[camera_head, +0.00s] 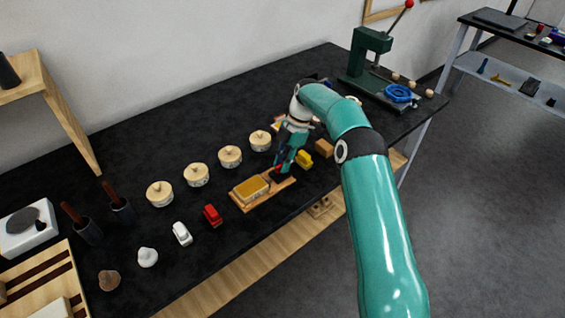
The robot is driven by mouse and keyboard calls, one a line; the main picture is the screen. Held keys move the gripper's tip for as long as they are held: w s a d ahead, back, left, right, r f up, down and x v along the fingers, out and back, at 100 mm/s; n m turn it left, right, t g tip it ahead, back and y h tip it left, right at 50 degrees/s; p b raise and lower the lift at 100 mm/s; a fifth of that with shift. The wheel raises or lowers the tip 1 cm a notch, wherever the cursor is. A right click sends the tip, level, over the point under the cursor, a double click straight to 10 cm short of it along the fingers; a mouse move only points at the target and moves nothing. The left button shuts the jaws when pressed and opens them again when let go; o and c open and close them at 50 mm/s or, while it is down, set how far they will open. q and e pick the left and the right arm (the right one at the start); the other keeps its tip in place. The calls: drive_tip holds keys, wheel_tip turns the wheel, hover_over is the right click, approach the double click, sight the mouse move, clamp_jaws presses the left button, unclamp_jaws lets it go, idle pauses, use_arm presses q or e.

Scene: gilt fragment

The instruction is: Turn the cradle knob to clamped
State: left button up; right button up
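The cradle is a light wooden board (270,194) near the front edge of the black table. A gilt, yellow-brown block (251,187) rests on its left part. My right gripper (281,170) points down over the right end of the board. A small dark part with a bit of red shows at its fingertips; this may be the knob, but the fingers cover most of it. I cannot tell whether the fingers are closed on it or which way the knob is set. My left gripper is out of view.
Several lidded round pots (197,175) stand in a row behind the cradle. A yellow item (304,160) sits right of the gripper. A green press (368,55) stands at the back right.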

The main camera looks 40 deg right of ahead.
drive_tip(key=shift+o, duration=0.8)
wheel_tip(320, 180, up, 10)
drive_tip(key=shift+f, duration=0.15)
idle(0.4)
